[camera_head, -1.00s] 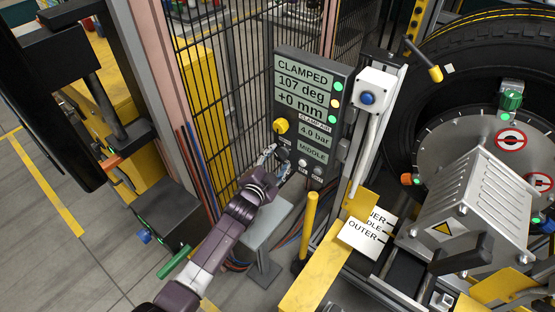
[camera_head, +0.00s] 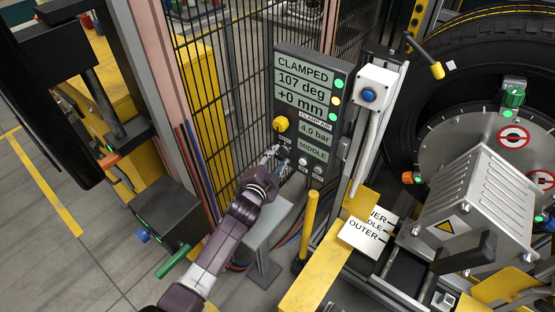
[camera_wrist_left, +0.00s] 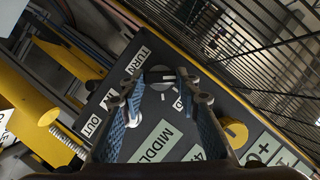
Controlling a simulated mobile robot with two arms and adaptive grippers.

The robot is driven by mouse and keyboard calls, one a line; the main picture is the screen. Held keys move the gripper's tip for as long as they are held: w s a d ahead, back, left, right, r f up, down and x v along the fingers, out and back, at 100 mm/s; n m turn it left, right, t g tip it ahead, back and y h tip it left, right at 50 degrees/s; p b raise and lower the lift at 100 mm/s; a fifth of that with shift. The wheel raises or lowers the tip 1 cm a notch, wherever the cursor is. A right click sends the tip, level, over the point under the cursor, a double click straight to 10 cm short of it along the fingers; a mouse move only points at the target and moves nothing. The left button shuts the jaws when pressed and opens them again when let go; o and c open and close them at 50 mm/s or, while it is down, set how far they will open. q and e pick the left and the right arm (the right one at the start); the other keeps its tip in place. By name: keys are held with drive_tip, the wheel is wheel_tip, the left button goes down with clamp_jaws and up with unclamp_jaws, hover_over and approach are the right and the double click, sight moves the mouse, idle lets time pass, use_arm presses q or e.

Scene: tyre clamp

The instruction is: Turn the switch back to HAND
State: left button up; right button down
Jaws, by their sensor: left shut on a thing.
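The switch (camera_wrist_left: 160,77) is a grey round knob with a pale bar on the dark control panel (camera_head: 342,86). In the left wrist view it sits between the blue-padded fingers of my left gripper (camera_wrist_left: 161,88), which is shut on it. A TURN label (camera_wrist_left: 138,60) is beside the knob, and another label is mostly hidden by the right finger, with only a final D readable. In the head view my left gripper (camera_head: 277,157) is at the panel's lower left and covers the switch. The panel reads CLAMPED, 107 deg, +0 mm, 4.0 bar, MIDDLE. My right gripper is not seen.
A yellow knob (camera_head: 280,124) is just above my left gripper on the panel. A wire fence (camera_head: 228,95) stands behind. A white box with a blue button (camera_head: 369,95) and a yellow post (camera_head: 308,222) stand right.

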use_arm(q)
drive_tip(key=m+t+b, duration=0.1)
drive_tip(key=b, duration=0.2)
drive_tip(key=shift+d+f+m, duration=0.1)
drive_tip(key=shift+f+m, duration=0.3)
drive_tip(key=shift+r+m+y+b, duration=0.25)
drive_tip(key=shift+m+y+b, duration=0.05)
drive_tip(key=shift+m+b, duration=0.1)
drive_tip(key=o, duration=1.2)
drive_tip(key=shift+c, duration=0.2)
drive_tip(key=shift+s, duration=0.1)
